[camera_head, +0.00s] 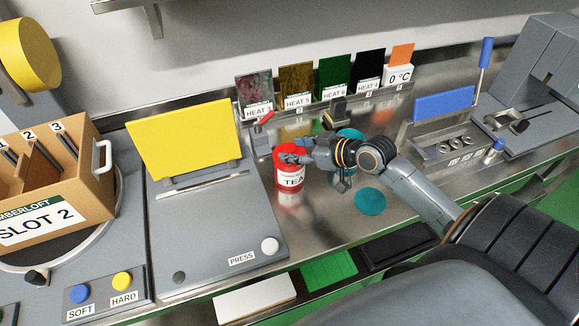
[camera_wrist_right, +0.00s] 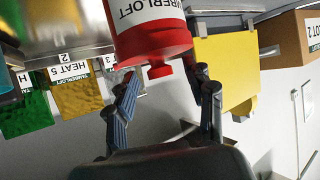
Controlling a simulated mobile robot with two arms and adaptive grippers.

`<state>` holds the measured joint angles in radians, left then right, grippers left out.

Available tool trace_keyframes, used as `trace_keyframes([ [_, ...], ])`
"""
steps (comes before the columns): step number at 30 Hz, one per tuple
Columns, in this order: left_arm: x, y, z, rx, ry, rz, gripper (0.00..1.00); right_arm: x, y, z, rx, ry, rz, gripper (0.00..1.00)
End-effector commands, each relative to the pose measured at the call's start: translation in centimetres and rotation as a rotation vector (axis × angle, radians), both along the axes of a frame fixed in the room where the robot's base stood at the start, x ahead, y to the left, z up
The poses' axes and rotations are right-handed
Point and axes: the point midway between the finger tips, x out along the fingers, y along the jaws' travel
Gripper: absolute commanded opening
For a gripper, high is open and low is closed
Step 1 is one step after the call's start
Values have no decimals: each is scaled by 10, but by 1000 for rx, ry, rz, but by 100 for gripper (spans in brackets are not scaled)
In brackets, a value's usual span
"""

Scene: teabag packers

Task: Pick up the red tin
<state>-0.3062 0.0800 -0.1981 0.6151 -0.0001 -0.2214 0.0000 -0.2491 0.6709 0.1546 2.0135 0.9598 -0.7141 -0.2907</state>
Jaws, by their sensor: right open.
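My right gripper (camera_wrist_right: 163,76) is open there, one finger on each side of the knob. I cannot tell whether the fingers touch the tin. My left gripper is not in view.
A grey press (camera_head: 213,228) with a yellow panel (camera_head: 182,138) stands left of the tin. Several coloured heat samples (camera_head: 295,88) line the back. A teal round piece (camera_head: 370,201) lies right of the tin. A wooden box (camera_head: 90,190) stands far left.

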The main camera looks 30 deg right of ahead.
Motion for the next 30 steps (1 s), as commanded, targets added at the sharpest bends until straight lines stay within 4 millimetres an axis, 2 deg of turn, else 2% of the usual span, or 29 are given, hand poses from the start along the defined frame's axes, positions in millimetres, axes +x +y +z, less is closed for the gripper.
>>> trace_keyframes([
  [4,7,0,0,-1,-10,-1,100,0,0,0,0,0,0,54],
  [12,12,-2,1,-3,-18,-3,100,-1,0,0,0,1,0,0],
  [23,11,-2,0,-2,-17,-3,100,0,0,1,0,-1,0,0],
  [30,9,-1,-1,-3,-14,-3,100,0,0,18,-2,-4,2,0],
])
